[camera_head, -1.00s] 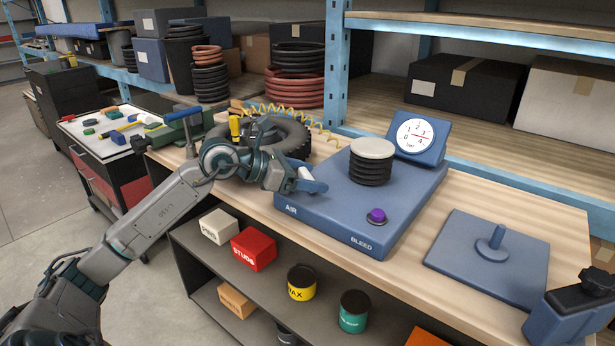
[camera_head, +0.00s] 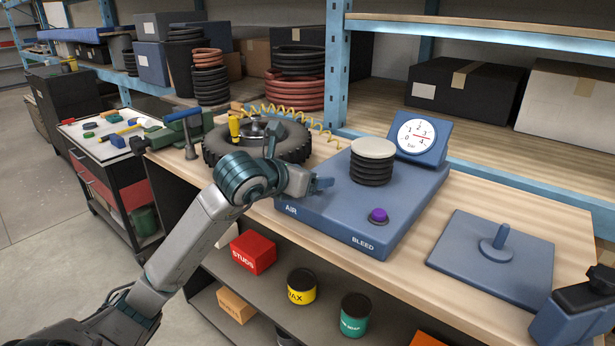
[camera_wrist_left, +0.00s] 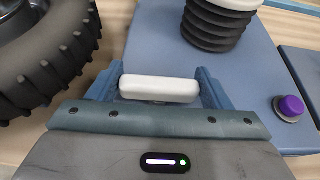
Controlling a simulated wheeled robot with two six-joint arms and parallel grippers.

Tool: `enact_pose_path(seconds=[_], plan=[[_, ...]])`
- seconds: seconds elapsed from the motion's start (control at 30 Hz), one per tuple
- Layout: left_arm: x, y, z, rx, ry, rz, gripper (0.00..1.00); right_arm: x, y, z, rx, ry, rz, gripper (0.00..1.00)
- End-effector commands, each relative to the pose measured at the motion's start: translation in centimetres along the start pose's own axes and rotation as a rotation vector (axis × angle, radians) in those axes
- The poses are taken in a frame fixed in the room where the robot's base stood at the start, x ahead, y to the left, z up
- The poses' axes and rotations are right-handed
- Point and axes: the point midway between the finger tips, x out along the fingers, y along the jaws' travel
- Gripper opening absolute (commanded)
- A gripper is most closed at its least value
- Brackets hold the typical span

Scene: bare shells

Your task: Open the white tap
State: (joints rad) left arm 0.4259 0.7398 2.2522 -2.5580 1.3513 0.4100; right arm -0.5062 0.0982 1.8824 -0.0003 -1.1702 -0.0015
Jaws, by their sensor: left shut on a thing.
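The white tap (camera_wrist_left: 159,89) is a rounded white bar over the blue AIR/BLEED unit, seen close up in the left wrist view. My left gripper (camera_head: 318,186) is at the AIR end of the unit (camera_head: 335,222). Its two blue fingers (camera_wrist_left: 158,88) sit at either end of the white bar, shut on it. In the head view the gripper hides the tap. The unit also carries a black bellows with a pale top (camera_head: 372,162), a purple button (camera_head: 378,216) and a round white gauge (camera_head: 416,137). My right gripper is not in view.
A black tyre (camera_head: 224,146) lies close to the left of the unit, beside my left wrist. A blue plate with a peg (camera_head: 490,260) lies to the right. A blue shelf post (camera_head: 338,65) stands behind. Tins and boxes fill the shelf below.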

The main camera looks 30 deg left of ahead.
Motion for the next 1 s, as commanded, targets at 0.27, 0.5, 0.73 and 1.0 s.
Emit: enact_pose_path(seconds=[0.27, 0.5, 0.73, 1.0], plan=[[0.0, 0.0, -0.1, -0.002, 0.002, 0.006, 0.50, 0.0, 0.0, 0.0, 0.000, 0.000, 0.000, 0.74], [0.0, 0.0, -0.1, -0.001, 0.002, 0.005, 0.95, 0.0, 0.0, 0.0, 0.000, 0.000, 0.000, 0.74], [0.0, 0.0, 0.0, -0.001, 0.002, 0.005, 0.95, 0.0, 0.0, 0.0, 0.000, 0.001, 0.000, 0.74], [-1.2, 0.2, -0.1, 0.003, -0.001, 0.008, 0.95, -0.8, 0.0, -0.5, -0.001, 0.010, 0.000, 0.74]])
